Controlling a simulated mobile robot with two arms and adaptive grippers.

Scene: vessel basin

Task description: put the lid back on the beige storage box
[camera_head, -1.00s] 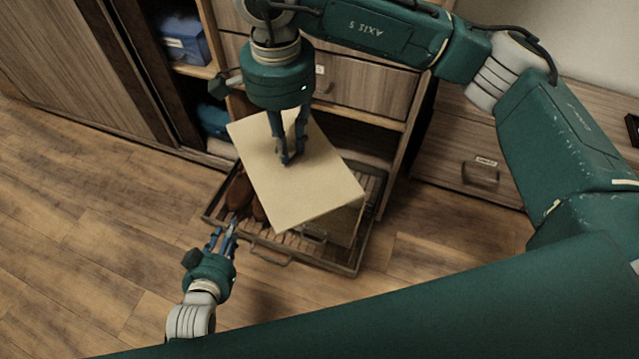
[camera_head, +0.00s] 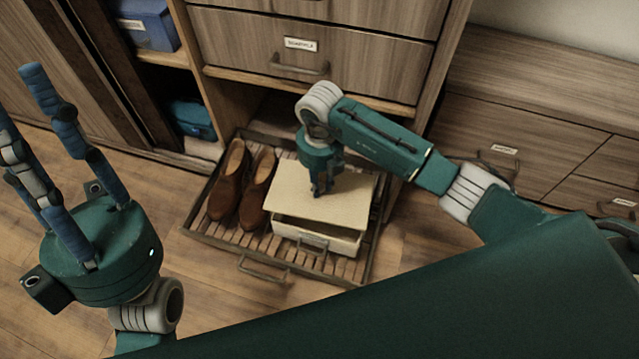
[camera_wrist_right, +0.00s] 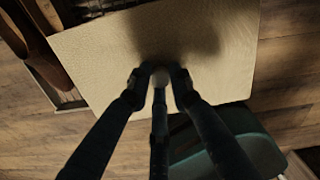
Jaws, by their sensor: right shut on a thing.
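The beige box (camera_head: 340,243) stands in the right part of the pulled-out slatted drawer. A dark strip shows between the lid's front edge and the box front, so I cannot tell if the lid is seated. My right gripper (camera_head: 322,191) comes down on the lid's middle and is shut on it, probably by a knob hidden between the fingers. The wrist view shows the fingers (camera_wrist_right: 159,78) meeting over the lid (camera_wrist_right: 225,60). My left gripper (camera_head: 20,95) is open and empty at far left.
Brown shoes (camera_head: 243,182) stand in the drawer left of the box. The drawer's front rail (camera_head: 225,252) has a handle. A closed drawer front (camera_head: 320,40) is above and behind. Wooden floor in front is clear.

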